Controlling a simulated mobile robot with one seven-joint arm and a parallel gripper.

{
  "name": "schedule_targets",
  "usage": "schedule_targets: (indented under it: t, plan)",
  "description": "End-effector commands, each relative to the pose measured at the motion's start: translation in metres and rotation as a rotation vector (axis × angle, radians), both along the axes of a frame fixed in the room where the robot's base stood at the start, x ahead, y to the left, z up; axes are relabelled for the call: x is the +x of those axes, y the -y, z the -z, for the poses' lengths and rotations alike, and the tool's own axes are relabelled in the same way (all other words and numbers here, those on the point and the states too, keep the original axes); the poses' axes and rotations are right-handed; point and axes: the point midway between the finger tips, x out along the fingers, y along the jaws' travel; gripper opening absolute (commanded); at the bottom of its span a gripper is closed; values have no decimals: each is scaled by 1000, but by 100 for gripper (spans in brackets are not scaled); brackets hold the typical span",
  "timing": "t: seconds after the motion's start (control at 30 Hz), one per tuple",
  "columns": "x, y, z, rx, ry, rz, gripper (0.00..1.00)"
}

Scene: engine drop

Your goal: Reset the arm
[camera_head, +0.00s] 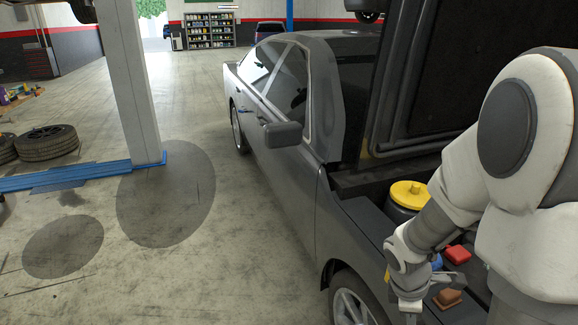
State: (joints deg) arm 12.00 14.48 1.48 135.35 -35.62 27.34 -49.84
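My white and grey arm fills the right side of the head view and bends down over the open engine bay of a grey car (285,185). My gripper (410,306) points down at the lower right, above or beside the near edge of the bay. Its fingertips are small and partly cut by the frame's bottom, so I cannot tell whether it is open or shut. No held object is clearly visible in it.
Beside the gripper are a brown block (447,299), a red block (458,254) and a partly hidden blue item (436,262). A yellow-capped container (408,192) stands behind the forearm. A lift post (130,85) and tyres (46,143) are left; floor between is clear.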

Motion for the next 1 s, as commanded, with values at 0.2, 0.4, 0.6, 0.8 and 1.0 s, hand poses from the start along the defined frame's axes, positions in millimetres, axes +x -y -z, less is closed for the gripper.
schedule_targets:
  t: [0.2, 0.4, 0.6, 0.8, 1.0]
  plan:
    - [-8, -21, -72, 43, 190, 301, 0]
    - [-28, -46, -124, 143, 339, 563, 0]
    - [-56, -75, -168, 294, 456, 806, 0]
    - [-87, -104, -198, 465, 521, 1007, 0]
    - [-105, -120, -211, 572, 533, 1115, 0]
